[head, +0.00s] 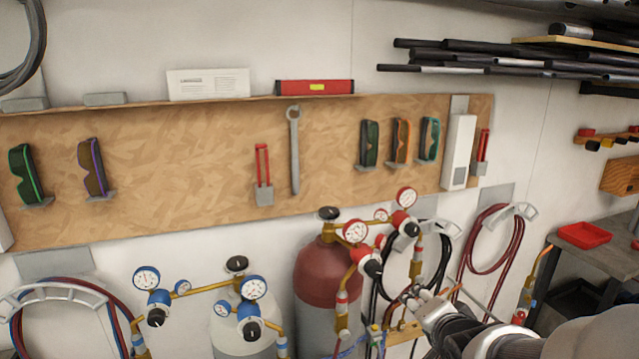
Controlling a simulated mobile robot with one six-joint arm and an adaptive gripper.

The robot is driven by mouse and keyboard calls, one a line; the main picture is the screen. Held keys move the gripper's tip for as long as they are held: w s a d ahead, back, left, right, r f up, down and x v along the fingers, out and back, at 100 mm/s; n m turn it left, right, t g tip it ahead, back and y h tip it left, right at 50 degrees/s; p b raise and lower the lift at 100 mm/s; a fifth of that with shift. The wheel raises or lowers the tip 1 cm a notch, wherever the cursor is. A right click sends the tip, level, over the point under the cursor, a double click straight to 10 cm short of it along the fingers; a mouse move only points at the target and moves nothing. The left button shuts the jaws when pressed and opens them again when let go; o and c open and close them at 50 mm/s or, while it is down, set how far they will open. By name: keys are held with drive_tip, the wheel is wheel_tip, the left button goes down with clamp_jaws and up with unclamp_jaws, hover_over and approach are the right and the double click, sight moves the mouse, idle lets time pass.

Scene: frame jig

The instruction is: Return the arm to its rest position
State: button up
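My arm (530,340) reaches in from the lower right corner of the head view. My gripper (412,299) is at its left end, pointing left, in front of or close to the hoses right of the red cylinder (318,270). The fingertips are small and overlap brass fittings and hoses behind them. I cannot tell whether the gripper is open or shut, or whether it touches anything.
Gauges and a red regulator (373,267) stand just above left of the gripper. A coiled red hose (487,240) hangs behind the arm. A workbench (590,250) with a red tray (584,235) is at right. A tool board (215,170) spans the wall.

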drive_tip(key=s+a+n+g, duration=0.2)
drive_tip(key=s+n, duration=0.1)
drive_tip(key=s, duration=0.6)
drive_tip(key=s+a+f+n+g+b, duration=0.1)
drive_tip(key=s+n, duration=0.3)
drive_tip(key=s, duration=0.5)
drive_tip(key=s+a+n+g+b, duration=0.1)
drive_tip(key=s+a+n+g, duration=0.2)
drive_tip(key=s, duration=0.6)
drive_tip(key=shift+f+n+g+y, duration=0.25)
drive_tip(key=shift+n+g+y, duration=0.2)
drive_tip(key=shift+n, duration=0.25)
drive_tip(key=shift+a, duration=0.1)
